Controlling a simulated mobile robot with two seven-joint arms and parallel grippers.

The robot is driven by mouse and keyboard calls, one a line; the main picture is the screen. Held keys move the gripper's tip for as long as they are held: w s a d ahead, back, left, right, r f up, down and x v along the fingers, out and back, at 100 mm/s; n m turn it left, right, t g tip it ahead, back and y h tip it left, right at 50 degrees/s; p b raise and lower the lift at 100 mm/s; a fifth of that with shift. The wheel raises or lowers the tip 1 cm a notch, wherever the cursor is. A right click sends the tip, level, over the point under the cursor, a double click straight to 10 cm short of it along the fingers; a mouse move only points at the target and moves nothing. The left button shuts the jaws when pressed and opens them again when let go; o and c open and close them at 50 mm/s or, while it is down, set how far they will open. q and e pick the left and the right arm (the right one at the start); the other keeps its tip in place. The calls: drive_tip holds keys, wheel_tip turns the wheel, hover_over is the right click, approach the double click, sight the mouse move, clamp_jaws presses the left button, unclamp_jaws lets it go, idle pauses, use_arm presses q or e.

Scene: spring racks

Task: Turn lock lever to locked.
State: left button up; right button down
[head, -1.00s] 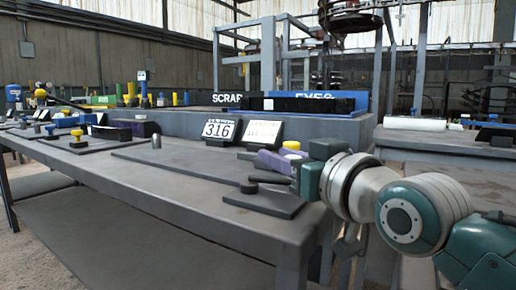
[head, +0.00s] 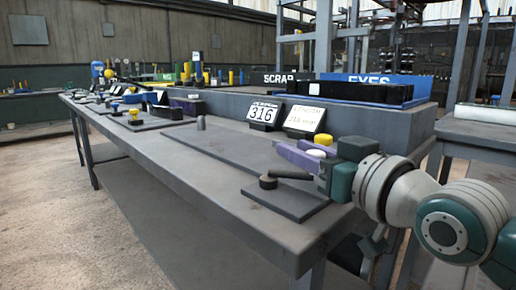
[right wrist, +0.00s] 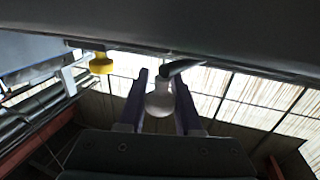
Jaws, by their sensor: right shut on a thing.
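The lock lever (head: 290,175) is a dark bar that runs from a round dark pivot (head: 268,182) on a flat dark plate (head: 292,205) near the bench's right end. Its white ball knob (right wrist: 160,100) sits between the two purple fingers of my right gripper (right wrist: 161,104) in the right wrist view. In the head view the right gripper (head: 310,158) reaches in from the right over the plate, shut on the lever's knob, and its body hides the lever's far end. My left gripper is in neither view.
A yellow knob (head: 323,139) stands just behind the gripper. A sign reading 316 (head: 264,113) and another sign (head: 304,119) stand on the bench (head: 200,165). The bench left of the plate is mostly clear.

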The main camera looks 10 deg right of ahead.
drive_tip(key=c, duration=0.6)
unclamp_jaws()
drive_tip(key=shift+s+d, duration=0.15)
drive_tip(key=shift+s, duration=0.2)
drive_tip(key=p+v, duration=0.2)
drive_tip(key=v, duration=0.7)
drive_tip(key=shift+p, duration=0.3)
drive_tip(key=shift+s, duration=0.1)
